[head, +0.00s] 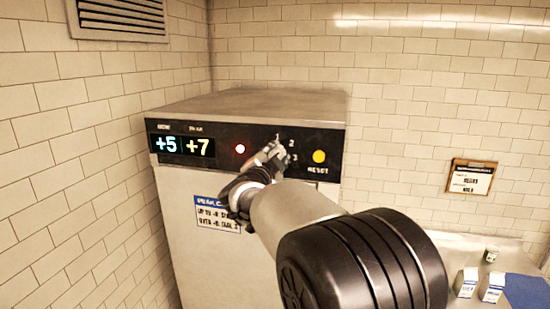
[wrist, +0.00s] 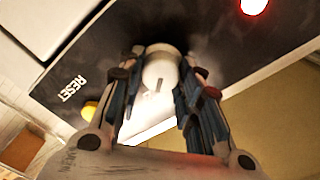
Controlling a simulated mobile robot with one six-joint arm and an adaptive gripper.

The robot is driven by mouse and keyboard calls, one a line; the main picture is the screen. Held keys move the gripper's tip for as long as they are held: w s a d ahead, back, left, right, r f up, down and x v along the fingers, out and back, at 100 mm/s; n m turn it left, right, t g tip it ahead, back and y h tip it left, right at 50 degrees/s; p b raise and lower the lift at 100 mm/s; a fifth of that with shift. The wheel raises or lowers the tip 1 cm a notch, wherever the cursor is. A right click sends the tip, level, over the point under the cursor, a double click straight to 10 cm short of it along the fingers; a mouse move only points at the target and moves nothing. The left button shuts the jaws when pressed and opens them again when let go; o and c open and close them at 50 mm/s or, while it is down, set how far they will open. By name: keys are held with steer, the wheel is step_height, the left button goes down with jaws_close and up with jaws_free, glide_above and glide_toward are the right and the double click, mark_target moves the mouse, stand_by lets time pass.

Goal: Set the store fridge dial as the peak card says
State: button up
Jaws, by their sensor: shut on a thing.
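The steel store fridge (head: 290,103) stands in the corner with a black control panel (head: 222,136). Its displays read +5 (head: 166,145) and +7 (head: 198,147); their small labels are hard to read. My gripper (head: 268,158) is shut on the pale dial, beside the printed 2 and 3. The wrist view shows the dial (wrist: 160,72) between my fingers, with a short dark mark on its face. I cannot tell which number it points to. The card (head: 212,212) with a blue header is on the fridge front. Its lines start "UP TO" and "OVER"; my gripper hides part.
A lit red lamp (head: 240,149) is left of the dial and a yellow RESET button (head: 319,157) right of it. A framed notice (head: 471,177) hangs on the tiled wall. Small cartons (head: 466,282) stand on the counter at the right.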

steer(key=o, duration=1)
steer(key=v, duration=1.2)
steer(key=shift+d+y, duration=0.15)
steer(key=shift+y, duration=0.15)
